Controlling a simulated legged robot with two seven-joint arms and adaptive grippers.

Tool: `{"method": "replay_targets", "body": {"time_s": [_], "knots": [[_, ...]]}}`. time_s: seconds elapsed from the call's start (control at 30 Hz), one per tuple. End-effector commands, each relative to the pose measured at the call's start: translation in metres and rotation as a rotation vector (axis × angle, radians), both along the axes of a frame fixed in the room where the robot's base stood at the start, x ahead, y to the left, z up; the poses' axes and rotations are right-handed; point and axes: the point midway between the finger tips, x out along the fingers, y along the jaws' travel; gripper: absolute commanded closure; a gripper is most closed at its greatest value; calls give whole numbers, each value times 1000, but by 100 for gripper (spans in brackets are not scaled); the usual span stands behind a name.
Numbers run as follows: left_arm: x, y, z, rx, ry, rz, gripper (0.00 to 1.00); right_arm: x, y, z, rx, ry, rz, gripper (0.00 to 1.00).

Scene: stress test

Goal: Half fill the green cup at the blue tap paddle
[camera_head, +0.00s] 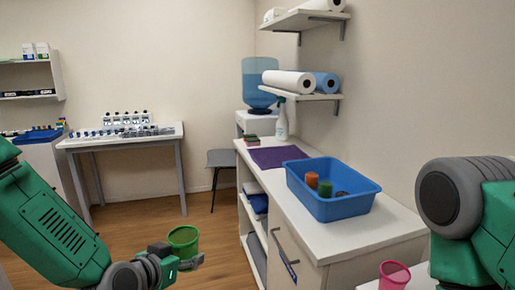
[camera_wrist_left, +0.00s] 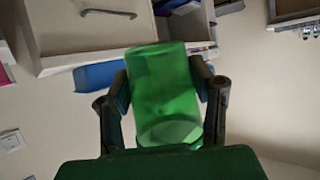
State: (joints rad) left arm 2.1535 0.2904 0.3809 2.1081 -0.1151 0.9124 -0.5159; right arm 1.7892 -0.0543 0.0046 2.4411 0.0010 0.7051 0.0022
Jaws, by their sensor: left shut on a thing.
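The green cup (camera_head: 183,238) is held by my left gripper (camera_head: 176,263) low in the head view, above the wooden floor and left of the white counter. In the left wrist view the green cup (camera_wrist_left: 165,95) is between the two dark fingers, which touch its sides. The cup looks roughly upright in the head view; its inside is too small to read. A water dispenser (camera_head: 258,123) with a blue bottle (camera_head: 261,82) stands at the far end, well away from the cup. Its blue tap paddle cannot be made out. My right gripper is out of view.
The white counter (camera_head: 378,228) carries a blue tub (camera_head: 336,208) with an orange and a green thing, a purple cloth (camera_head: 276,157) and a spray bottle (camera_head: 282,122). A pink cup (camera_head: 394,277) stands near right. A grey chair (camera_head: 222,160) is at the back. The floor between is clear.

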Motion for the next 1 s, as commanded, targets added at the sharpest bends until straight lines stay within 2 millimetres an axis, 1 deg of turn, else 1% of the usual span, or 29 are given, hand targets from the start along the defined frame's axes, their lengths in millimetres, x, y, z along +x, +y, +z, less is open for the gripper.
{"method": "replay_targets", "body": {"time_s": [0.07,0.17,0.27,0.3,0.4,0.5,0.53,0.63,0.87,0.9,1.0], "knots": [[-2,1,-2,-2,2,4,63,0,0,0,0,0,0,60],[-14,6,-18,-15,9,40,63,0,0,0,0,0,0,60],[-38,18,-43,-30,11,118,63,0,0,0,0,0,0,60],[-50,24,-53,-33,11,153,63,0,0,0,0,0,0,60],[-78,41,-73,-28,11,240,63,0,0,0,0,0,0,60],[-99,54,-84,-14,8,304,63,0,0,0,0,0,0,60],[-104,57,-86,-10,6,318,63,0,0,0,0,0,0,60],[-113,62,-89,-1,3,344,63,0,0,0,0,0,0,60],[-113,63,-89,1,-1,351,63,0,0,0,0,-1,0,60],[-113,63,-89,1,-1,351,63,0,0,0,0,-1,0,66],[-113,63,-89,0,-1,350,63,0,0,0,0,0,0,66]]}}
